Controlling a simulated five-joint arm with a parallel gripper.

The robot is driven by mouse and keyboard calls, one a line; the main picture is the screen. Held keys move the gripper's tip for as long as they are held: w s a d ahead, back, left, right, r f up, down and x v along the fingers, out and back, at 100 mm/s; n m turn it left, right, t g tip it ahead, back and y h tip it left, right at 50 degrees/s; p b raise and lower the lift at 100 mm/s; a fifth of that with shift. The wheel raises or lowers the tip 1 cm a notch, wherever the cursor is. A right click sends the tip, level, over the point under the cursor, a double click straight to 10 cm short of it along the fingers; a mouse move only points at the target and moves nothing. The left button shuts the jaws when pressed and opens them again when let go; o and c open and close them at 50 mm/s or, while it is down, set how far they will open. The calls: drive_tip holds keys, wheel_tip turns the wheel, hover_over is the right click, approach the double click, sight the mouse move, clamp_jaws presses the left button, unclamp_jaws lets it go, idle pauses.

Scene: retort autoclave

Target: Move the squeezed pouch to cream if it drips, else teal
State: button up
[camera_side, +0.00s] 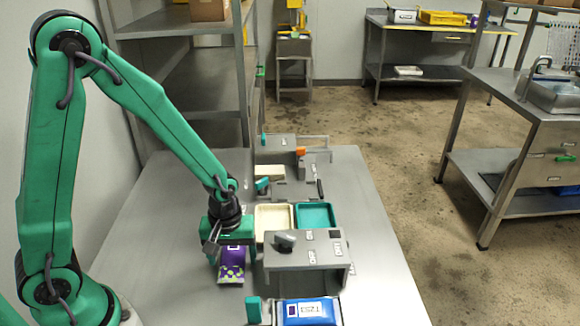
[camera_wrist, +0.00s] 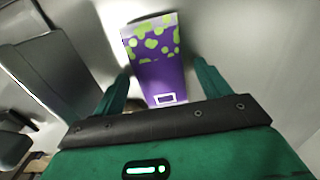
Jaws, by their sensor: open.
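A purple pouch with green spots (camera_side: 232,267) is at my gripper (camera_side: 230,254), left of a grey box-like fixture. In the wrist view the pouch (camera_wrist: 155,58) lies between my two green fingers (camera_wrist: 160,82), which are open, with space visible beside it. A cream tray (camera_side: 257,224) and a teal tray (camera_side: 331,217) stand side by side behind the fixture; both look empty. No drip from the pouch is visible, and its underside is hidden.
The grey fixture (camera_side: 300,262) has a dark knob and small labels on its face. A blue pouch (camera_side: 309,312) lies in front of it, beside a teal block (camera_side: 254,309). Other grey fixtures stand at the table's back. The table's right side is clear.

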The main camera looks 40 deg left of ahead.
sight(230, 258)
drive_tip(key=shift+r, duration=0.1)
wheel_tip(230, 258, up, 12)
idle(0.8)
drive_tip(key=shift+r, duration=0.1)
drive_tip(key=shift+r, duration=0.1)
idle(0.4)
drive_tip(key=s+a+r+m+t, duration=0.4)
drive_tip(key=s+r+m, duration=0.4)
drive_tip(key=r, duration=0.3)
drive_tip(key=shift+s+a+r+m+t, duration=0.15)
drive_tip(key=shift+s+r+m+t, duration=0.3)
drive_tip(key=shift+t, duration=0.35)
drive_tip(key=shift+o, duration=0.4)
drive_tip(key=shift+w+f, duration=0.1)
drive_tip(key=shift+f, duration=0.05)
drive_tip(key=shift+w, duration=0.1)
